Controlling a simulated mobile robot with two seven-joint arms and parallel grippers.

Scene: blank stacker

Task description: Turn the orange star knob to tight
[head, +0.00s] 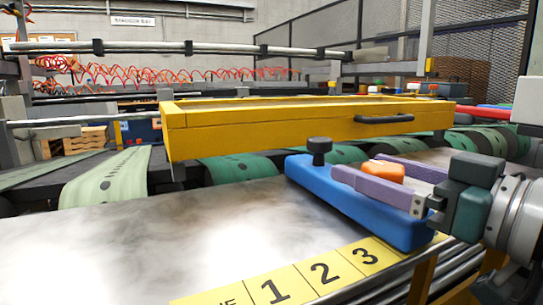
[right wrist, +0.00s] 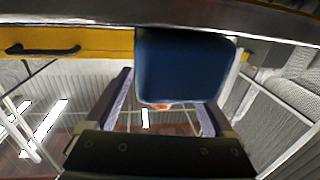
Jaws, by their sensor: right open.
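The orange star knob (head: 390,170) sits on the blue block (head: 350,207) near the front edge of the metal table. My right gripper (head: 362,168), with purple fingers, is open and reaches in from the right. In the head view the knob shows between its two fingers, partly hidden by the near one; I cannot tell whether they touch it. In the right wrist view the blue block (right wrist: 185,62) fills the upper middle, and a sliver of the orange knob (right wrist: 155,105) shows at its lower edge between the open fingers. My left gripper is not in view.
A black knob (head: 319,148) stands on the block's far left end. A yellow frame (head: 290,127) with a black handle (head: 384,118) spans behind it. Green belts (head: 110,178) lie beyond. The metal tabletop (head: 190,235) is clear to the left, with yellow number labels (head: 320,270) in front.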

